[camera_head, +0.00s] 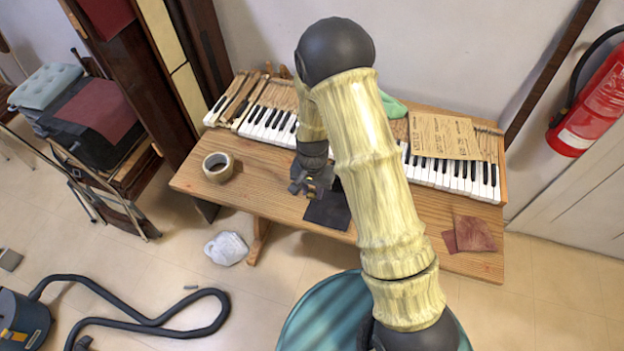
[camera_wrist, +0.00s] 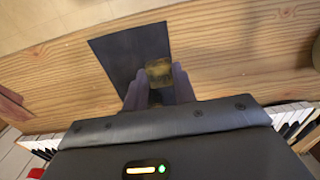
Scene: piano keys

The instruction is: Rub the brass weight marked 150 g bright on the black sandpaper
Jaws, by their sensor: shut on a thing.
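The black sandpaper (camera_head: 328,210) lies flat on the wooden table near its front edge. It also shows in the wrist view (camera_wrist: 125,50), partly covered by my gripper. My gripper (camera_head: 312,190) points down at the sandpaper's left back corner. In the wrist view my gripper (camera_wrist: 160,85) has its fingers on both sides of a small brass weight (camera_wrist: 159,70) and is shut on it. The weight appears over the sandpaper's edge. I cannot tell whether it touches the paper. No mark on it is legible. The weight is not distinguishable in the head view.
Reddish-brown sheets (camera_head: 474,234) lie at the right end. The piano keys (camera_head: 268,124) run along the back, with a printed brown sheet (camera_head: 440,134) over them. Bare wood lies around the sandpaper.

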